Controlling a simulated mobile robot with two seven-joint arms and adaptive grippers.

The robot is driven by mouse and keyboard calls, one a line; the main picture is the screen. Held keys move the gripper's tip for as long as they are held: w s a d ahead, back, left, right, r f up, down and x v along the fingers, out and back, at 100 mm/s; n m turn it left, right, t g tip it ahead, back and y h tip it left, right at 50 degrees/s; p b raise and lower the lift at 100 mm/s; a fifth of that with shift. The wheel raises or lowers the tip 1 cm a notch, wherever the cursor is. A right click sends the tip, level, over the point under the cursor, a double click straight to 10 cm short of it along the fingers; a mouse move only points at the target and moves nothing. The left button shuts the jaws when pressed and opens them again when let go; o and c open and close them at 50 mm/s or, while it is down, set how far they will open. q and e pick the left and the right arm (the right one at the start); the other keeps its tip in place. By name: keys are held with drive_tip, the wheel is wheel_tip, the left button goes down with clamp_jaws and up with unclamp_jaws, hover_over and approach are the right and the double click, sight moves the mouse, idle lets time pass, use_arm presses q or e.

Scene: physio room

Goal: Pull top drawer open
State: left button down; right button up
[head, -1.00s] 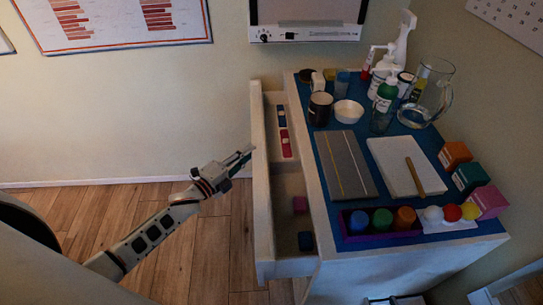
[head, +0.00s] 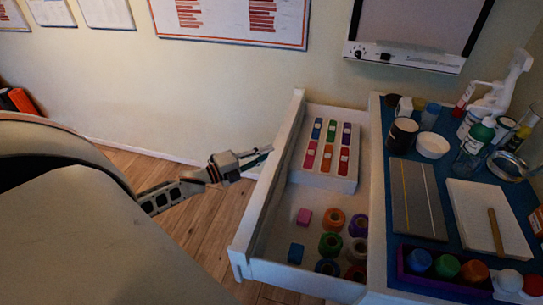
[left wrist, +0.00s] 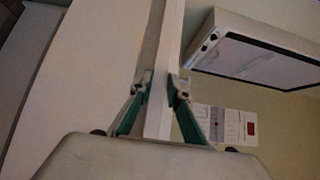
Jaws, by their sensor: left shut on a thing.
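The top drawer (head: 238,250) stands wide open to the left of the cabinet (head: 376,200). My left gripper (head: 266,155) is at the outer side of the drawer's front panel. In the left wrist view its two green fingers (left wrist: 160,92) lie on either side of a pale bar or edge (left wrist: 165,55) of the drawer front, and it is shut on that. The exact contact is hard to make out in the head view. My right gripper is not in view.
The drawer holds a white tray of coloured pieces (head: 342,182), several coloured rolls (head: 330,244) and two small blocks. The cabinet top carries a black mug (head: 402,136), white bowl (head: 432,146), bottles and a grey notebook (head: 417,200). Wooden floor (head: 205,225) left of the drawer is clear.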

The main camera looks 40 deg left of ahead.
use_arm(q)
drive_tip(key=shift+s+f, duration=0.2)
drive_tip(key=shift+f, duration=0.25)
drive_tip(key=c, duration=2)
unclamp_jaws()
drive_tip(key=shift+w+r, duration=0.1)
drive_tip(key=shift+r, duration=0.05)
drive_tip(key=shift+r, duration=0.1)
drive_tip(key=v, duration=1.2)
